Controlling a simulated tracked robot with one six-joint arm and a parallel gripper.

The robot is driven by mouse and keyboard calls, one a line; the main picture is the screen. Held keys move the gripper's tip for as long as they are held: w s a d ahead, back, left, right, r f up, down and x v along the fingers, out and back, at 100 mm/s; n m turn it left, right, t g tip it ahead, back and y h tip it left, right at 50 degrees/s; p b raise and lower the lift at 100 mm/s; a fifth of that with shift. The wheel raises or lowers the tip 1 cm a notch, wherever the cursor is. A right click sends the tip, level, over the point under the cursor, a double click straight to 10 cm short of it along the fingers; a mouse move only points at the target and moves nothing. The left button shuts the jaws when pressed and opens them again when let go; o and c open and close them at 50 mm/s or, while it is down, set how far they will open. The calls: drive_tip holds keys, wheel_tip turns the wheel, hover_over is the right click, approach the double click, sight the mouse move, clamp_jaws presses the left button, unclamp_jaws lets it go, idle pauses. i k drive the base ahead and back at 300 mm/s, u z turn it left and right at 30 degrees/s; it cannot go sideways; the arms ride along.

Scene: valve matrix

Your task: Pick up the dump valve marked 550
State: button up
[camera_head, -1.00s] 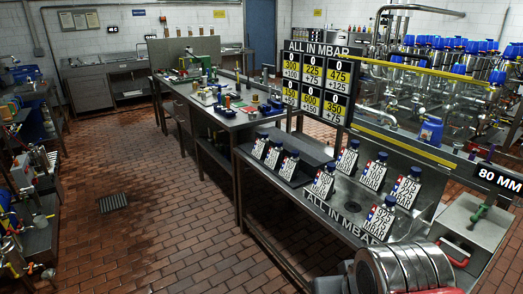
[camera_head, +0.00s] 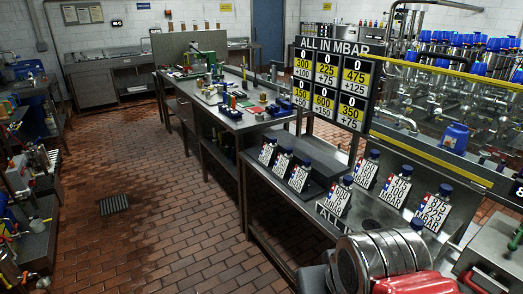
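Several dump valves with blue caps and white number plates stand on the steel bench at the right. Three are on its left part: a left one (camera_head: 267,151), a middle one (camera_head: 282,163) and a right one (camera_head: 300,177). More stand on the right part: a rear one (camera_head: 367,172), a middle one (camera_head: 395,191), a right one (camera_head: 432,209) and a front-left one (camera_head: 336,203). The plates are too small or blurred for me to tell which reads 550. A blue cap (camera_head: 417,222) shows behind a large metal cylinder at the bottom. My gripper's fingers are not visible.
A number board (camera_head: 332,85) headed "ALL IN MBAR" stands behind the valves. A blue jug (camera_head: 454,137) is behind the bench at right. A long worktable (camera_head: 243,122) with small items runs back.

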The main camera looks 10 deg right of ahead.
sight(268, 156)
drive_tip(key=u, duration=0.35)
drive_tip(key=i, duration=2.9)
drive_tip(key=z, duration=0.2)
